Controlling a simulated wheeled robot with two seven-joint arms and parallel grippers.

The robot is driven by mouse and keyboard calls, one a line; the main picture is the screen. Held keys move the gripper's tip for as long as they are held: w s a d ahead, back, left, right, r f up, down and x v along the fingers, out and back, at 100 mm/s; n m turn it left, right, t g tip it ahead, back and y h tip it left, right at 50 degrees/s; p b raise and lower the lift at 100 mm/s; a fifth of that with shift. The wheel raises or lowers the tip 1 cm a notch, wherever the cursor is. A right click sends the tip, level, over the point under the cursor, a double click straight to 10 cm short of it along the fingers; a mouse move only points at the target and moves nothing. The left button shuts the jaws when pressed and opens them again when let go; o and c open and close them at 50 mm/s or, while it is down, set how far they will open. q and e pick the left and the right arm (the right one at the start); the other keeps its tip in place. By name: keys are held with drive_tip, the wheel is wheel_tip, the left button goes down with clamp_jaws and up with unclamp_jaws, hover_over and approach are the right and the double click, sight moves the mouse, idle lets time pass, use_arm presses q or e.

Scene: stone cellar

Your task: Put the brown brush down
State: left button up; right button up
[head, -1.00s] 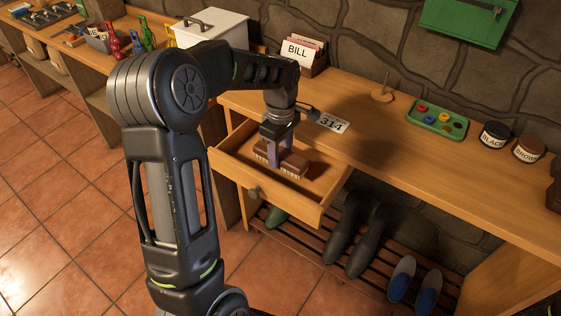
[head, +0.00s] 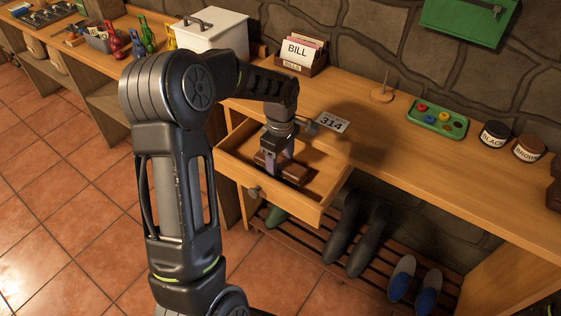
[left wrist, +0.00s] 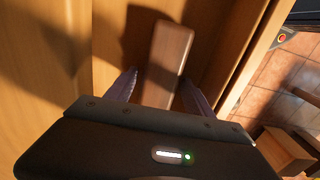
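The brown brush (head: 294,173) lies low inside the pulled-out drawer (head: 318,213), its brown back facing up. My left gripper (head: 279,160) reaches down into the drawer with a finger on either side of the brush. In the left wrist view the brush (left wrist: 168,62) shows between the two purple fingers (left wrist: 160,85), which stand apart. A gap shows between the left finger and the brush; the right finger looks very close to it. The gripper hides the brush's middle in the head view. My right gripper is not in view.
On the bench stand a BILL card box (head: 301,55), a 314 tag (head: 332,122), a spike on a round base (head: 381,95), a green tray (head: 437,121) and polish jars (head: 495,135). Boots (head: 357,236) and blue slippers (head: 415,284) rest on the rack below.

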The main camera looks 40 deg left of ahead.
sight(281, 162)
use_arm(q)
drive_tip(key=shift+o, duration=0.4)
drive_tip(key=shift+r, duration=0.1)
drive_tip(key=shift+r, duration=0.15)
wheel_tip(281, 162, up, 12)
idle(0.9)
